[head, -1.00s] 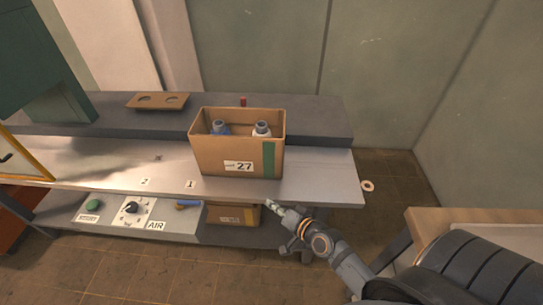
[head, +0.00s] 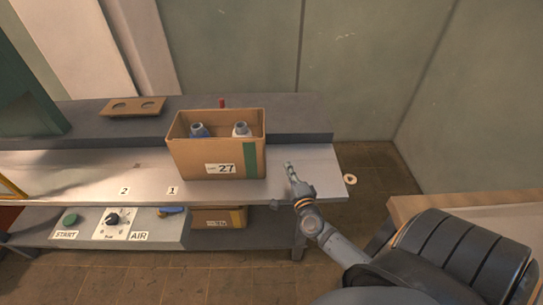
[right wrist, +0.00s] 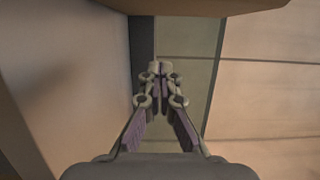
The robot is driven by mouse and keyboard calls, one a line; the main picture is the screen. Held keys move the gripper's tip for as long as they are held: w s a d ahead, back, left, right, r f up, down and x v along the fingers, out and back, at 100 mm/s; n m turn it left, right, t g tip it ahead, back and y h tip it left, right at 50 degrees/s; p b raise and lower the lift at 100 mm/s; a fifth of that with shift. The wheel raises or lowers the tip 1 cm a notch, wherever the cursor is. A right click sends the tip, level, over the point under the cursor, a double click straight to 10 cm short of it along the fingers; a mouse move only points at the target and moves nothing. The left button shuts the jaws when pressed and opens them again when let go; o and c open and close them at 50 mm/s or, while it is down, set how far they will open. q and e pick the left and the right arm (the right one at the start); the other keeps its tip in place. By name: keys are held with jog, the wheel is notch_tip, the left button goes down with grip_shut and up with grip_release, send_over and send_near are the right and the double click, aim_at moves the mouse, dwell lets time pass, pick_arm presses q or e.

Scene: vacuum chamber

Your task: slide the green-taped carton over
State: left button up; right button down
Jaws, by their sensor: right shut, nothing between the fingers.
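The open carton (head: 194,159) with a green tape strip (head: 249,162) down its right front and a label reading 27 stands upright on the metal bench (head: 300,160). Two bottles with grey caps stand in it, one blue (head: 199,131) and one white (head: 241,130). My right gripper (head: 289,166) is just right of the carton, over the bench's right end, with a small gap in the head view. Its fingers are shut and empty, also in the right wrist view (right wrist: 159,70). My left gripper is out of view.
A raised grey ledge (head: 90,125) behind holds a brown two-hole holder (head: 133,107). Another carton (head: 215,218) sits on the lower shelf beside the control panel (head: 115,222).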

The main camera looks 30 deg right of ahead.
jog(key=x, duration=0.6)
jog(key=shift+w, duration=0.1)
jog(key=shift+w+a, duration=1.4)
jog(key=shift+a, duration=0.25)
jog(key=shift+w, duration=0.1)
